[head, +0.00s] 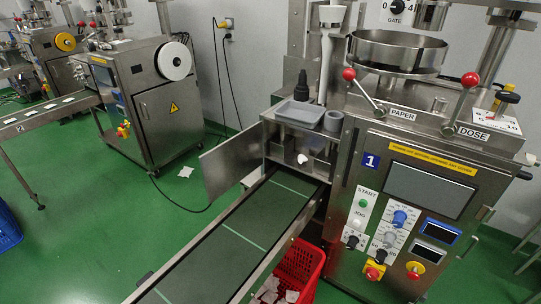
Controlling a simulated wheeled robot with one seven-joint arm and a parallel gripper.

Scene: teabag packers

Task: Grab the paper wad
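A small white crumpled paper wad (303,158) sits in the open compartment (280,150) of the machine labelled 1, just above the far end of the green conveyor belt (245,235). The compartment's metal door (230,160) is swung open to the left. My gripper is not in view.
A grey tray (299,113) and a dark bottle (302,88) stand on the ledge above the compartment. A red basket (300,268) with white pieces stands below the belt. Red-knobbed levers (349,74) stick out above.

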